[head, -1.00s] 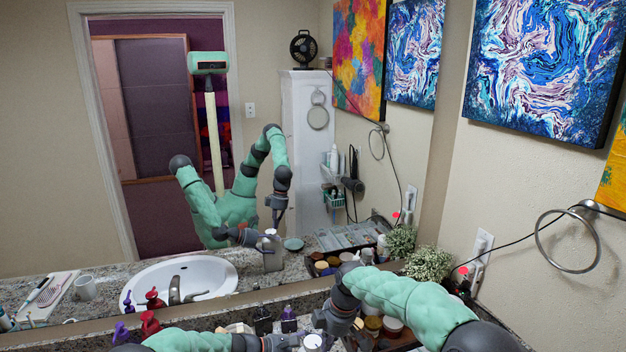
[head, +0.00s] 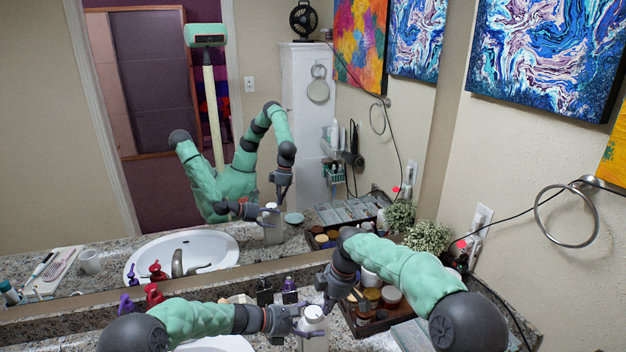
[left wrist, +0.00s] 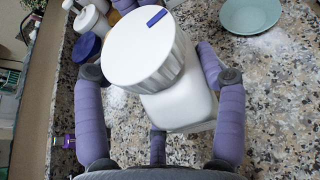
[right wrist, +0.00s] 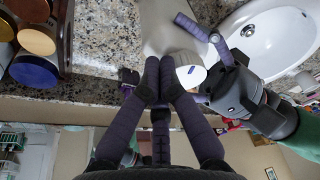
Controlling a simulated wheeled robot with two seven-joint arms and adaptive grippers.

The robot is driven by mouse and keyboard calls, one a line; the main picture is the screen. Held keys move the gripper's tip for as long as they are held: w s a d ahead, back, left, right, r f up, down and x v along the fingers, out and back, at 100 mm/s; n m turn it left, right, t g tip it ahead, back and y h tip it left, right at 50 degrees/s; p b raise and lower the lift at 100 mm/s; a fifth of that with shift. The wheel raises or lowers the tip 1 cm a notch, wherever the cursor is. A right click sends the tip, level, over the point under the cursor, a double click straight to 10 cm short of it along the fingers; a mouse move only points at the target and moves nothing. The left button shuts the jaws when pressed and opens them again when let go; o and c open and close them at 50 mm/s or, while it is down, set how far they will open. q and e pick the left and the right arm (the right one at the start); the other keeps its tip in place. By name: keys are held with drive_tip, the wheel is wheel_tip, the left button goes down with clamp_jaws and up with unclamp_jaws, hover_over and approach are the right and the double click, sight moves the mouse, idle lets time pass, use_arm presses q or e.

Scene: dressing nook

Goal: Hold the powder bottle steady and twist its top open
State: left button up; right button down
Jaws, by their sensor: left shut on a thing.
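The white powder bottle (head: 313,328) stands at the counter's front right in the head view. Its round ribbed top (left wrist: 150,48), with a blue mark, is on the bottle in the left wrist view. My left gripper (head: 297,320) has its purple fingers around the bottle's white body (left wrist: 180,108), shut on it. My right gripper (head: 327,303) is just above and beside the bottle. In the right wrist view its fingertips (right wrist: 160,68) are together, with nothing visible between them. The top (right wrist: 190,72) is close beside them; contact cannot be told.
A dark tray of jars (head: 376,318) is right of the bottle. Purple and red dispensers (head: 153,294) stand to the left. A pale green dish (left wrist: 252,14) is on the granite counter. The sink (right wrist: 272,42) and mirror (head: 250,180) are close.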

drive_tip(key=shift+w, duration=0.15)
drive_tip(key=shift+d, duration=0.2)
idle(0.5)
drive_tip(key=shift+w+a+v, duration=0.1)
drive_tip(key=shift+a+v, duration=0.05)
drive_tip(key=shift+v, duration=0.8)
drive_tip(key=shift+w+a+v, duration=0.1)
drive_tip(key=shift+a+v, duration=0.1)
drive_tip(key=shift+v, duration=0.8)
drive_tip(key=shift+a+v, duration=0.15)
drive_tip(key=shift+v, duration=0.8)
drive_tip(key=shift+r, duration=0.15)
